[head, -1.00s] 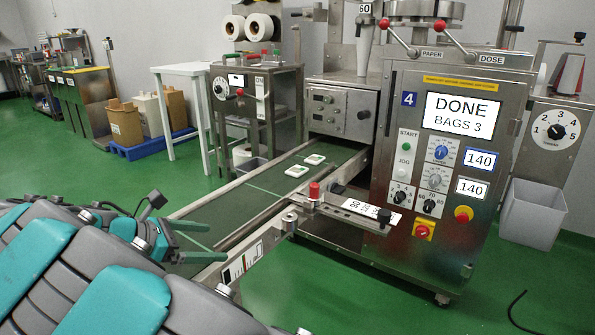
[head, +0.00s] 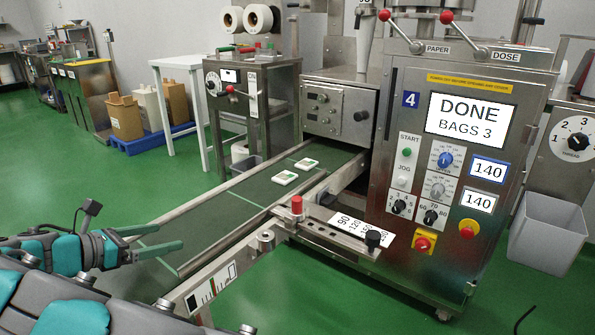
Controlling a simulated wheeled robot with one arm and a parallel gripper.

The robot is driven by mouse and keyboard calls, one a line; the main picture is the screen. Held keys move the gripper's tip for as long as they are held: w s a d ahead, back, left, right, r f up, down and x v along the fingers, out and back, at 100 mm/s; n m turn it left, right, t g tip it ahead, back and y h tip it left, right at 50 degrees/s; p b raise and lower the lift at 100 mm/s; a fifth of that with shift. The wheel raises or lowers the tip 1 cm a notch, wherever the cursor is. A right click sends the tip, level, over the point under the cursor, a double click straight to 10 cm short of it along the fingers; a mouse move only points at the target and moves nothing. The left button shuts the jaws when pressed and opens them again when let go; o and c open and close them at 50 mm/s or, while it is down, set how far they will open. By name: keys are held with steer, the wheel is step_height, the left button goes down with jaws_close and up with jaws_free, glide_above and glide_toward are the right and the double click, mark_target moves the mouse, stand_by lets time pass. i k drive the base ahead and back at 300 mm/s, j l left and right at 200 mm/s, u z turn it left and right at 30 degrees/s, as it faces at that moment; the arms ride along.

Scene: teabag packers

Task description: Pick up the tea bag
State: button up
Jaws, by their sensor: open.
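Two small, flat, pale tea bags with green marks lie on the dark green conveyor belt (head: 215,215). The nearer tea bag (head: 285,178) lies left of and in front of the farther tea bag (head: 306,164). My gripper (head: 168,240) is at the left, over the near end of the belt. Its two green fingers are apart with nothing between them. The tea bags are well apart from it, up the belt to the right.
The packing machine (head: 452,165) stands right of the belt; its screen reads DONE, BAGS 3. A metal arm with a red knob (head: 297,205) and a number scale sticks out beside the belt. A grey bin (head: 549,233) stands at the right. Green floor is clear in front.

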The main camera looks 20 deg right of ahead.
mark_target(284, 177)
steer(key=i+l, duration=0.15)
steer(key=l, duration=0.2)
steer(key=i+l, duration=0.15)
steer(key=l, duration=0.2)
steer(key=i+l, duration=0.15)
steer(key=l, duration=0.2)
steer(key=i+l, duration=0.15)
steer(key=l, duration=0.15)
